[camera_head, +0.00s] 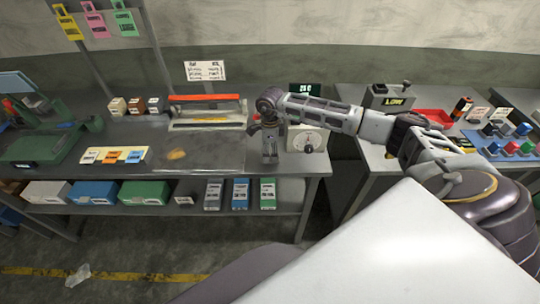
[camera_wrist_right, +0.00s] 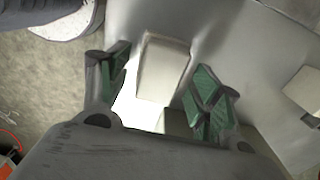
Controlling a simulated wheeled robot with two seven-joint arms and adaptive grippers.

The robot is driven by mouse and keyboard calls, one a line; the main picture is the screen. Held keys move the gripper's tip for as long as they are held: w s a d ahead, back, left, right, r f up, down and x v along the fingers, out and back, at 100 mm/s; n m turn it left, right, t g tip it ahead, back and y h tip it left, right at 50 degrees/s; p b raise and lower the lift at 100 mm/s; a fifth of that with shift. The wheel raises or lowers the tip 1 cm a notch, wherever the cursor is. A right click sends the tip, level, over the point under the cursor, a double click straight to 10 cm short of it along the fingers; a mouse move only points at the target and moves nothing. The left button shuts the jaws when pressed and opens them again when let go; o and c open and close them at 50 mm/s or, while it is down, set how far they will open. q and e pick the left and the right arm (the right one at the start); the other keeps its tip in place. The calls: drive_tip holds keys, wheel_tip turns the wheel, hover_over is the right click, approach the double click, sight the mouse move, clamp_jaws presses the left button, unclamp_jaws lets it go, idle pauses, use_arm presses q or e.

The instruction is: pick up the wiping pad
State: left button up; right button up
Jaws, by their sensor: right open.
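My right gripper (camera_head: 270,155) points down over the right end of the long grey bench, near its front edge. In the right wrist view, the gripper (camera_wrist_right: 160,80) is open, with green-lined fingers apart. A pale cream block, which looks like the wiping pad (camera_wrist_right: 163,68), shows between and beyond the fingers, with gaps on both sides. I cannot tell how far below the fingertips it is. In the head view the gripper hides this spot, so I cannot make out the pad there. My left gripper is not in view.
A white dial device (camera_head: 306,139) stands just right of the gripper. A sealer with a red bar (camera_head: 205,98) is behind and left. Small boxes (camera_head: 135,105) stand farther left. The shelf below holds bins (camera_head: 143,194). A second table (camera_head: 385,165) is to the right.

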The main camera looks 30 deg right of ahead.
sight(270, 151)
drive_tip(key=c, duration=1.1)
drive_tip(key=shift+r, duration=0.1)
wheel_tip(270, 151, up, 10)
drive_tip(key=b, duration=0.2)
drive_tip(key=o, duration=0.5)
drive_tip(key=shift+c, duration=0.2)
drive_tip(key=c, duration=0.4)
